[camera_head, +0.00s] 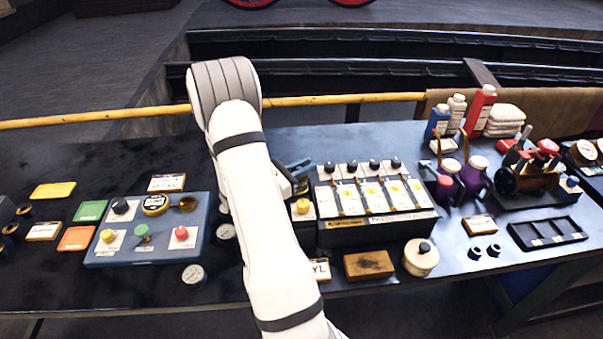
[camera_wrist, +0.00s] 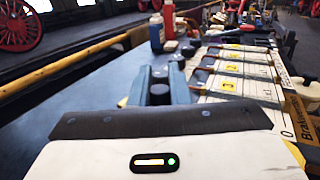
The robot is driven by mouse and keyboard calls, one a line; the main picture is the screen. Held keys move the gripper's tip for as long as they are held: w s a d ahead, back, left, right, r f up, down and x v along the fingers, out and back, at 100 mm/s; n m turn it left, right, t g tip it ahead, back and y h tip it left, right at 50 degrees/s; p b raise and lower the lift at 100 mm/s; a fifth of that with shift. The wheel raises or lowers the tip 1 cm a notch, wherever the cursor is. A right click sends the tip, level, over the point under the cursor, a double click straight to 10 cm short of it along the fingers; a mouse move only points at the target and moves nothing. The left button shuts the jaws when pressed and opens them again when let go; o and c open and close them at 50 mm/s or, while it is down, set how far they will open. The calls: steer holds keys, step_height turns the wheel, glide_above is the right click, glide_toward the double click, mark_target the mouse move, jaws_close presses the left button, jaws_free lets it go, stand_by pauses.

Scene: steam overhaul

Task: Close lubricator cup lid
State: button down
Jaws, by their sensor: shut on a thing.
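My gripper (camera_head: 290,178) is at the left end of a black box (camera_head: 376,230) with several white-and-yellow panels and black knobs. My arm hides much of it in the head view. In the wrist view my gripper (camera_wrist: 160,88) shows blue-grey jaws close together with a small dark part between them. It is shut on this part, whose shape is mostly hidden. I cannot tell whether it is the lubricator cup lid. A yellow knob (camera_head: 303,206) stands just below the gripper in the head view. No lubricator cup can be named with certainty.
A blue control panel (camera_head: 145,250) lies left of my arm. A cream pot (camera_head: 421,260) and a wooden block (camera_head: 369,266) sit at the front edge. Bottles (camera_head: 480,108) and purple oil cans (camera_head: 473,178) stand to the right. A yellow rail (camera_head: 345,98) runs behind the bench.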

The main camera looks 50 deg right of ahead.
steer(key=c, duration=1.4)
jaws_free()
steer(key=shift+o, duration=0.2)
steer(key=b+v, duration=0.2)
steer(key=v, duration=0.5)
steer(key=shift+w+a, duration=0.15)
steer(key=shift+a, duration=0.25)
